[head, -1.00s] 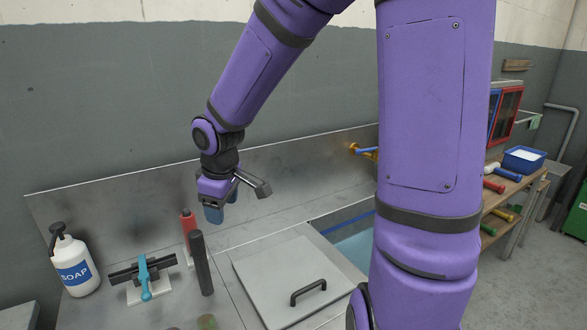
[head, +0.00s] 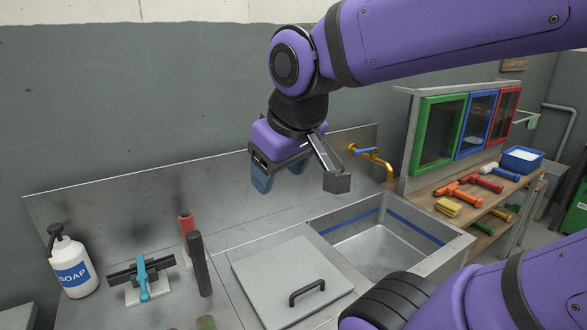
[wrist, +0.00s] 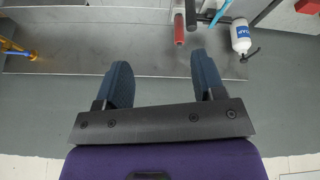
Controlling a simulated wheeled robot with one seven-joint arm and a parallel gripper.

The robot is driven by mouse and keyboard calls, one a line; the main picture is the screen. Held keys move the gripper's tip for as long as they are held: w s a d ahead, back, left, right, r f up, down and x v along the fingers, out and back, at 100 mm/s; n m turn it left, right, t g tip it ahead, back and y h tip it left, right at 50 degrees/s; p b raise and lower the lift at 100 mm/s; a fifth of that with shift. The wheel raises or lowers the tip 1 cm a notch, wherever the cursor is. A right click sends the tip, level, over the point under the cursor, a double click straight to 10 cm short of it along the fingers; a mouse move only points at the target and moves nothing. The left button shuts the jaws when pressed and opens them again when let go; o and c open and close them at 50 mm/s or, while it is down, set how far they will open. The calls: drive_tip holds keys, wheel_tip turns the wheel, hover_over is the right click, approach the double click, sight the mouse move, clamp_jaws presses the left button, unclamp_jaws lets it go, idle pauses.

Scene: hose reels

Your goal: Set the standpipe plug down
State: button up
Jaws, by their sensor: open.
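A tall dark cylinder (head: 200,263) stands upright on the steel counter, left of the lid. A red cylinder (head: 186,228) stands behind it. Neither is labelled, so I cannot tell for certain which is the standpipe plug; the dark one looks most like a pipe. In the wrist view the red cylinder (wrist: 179,30) and the dark one (wrist: 190,14) show near the top. My gripper (head: 281,176) is open and empty, raised above the back of the counter, right of both cylinders and apart from them. Its blue fingers (wrist: 161,62) are spread with nothing between them.
The steel sink (head: 440,258) lies right of a flat lid with a handle (head: 255,270). A brass tap (head: 378,160) is behind it. A squeegee-like tool (head: 143,278) and soap bottle (head: 74,262) stand left. A wooden shelf (head: 470,222) with tools stands right.

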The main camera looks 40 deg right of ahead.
drive_tip(key=s, duration=0.2)
drive_tip(key=shift+s+d+r+m+y, duration=0.3)
drive_tip(key=shift+r+y, duration=0.05)
drive_tip(key=shift+y, duration=0.05)
idle(1.0)
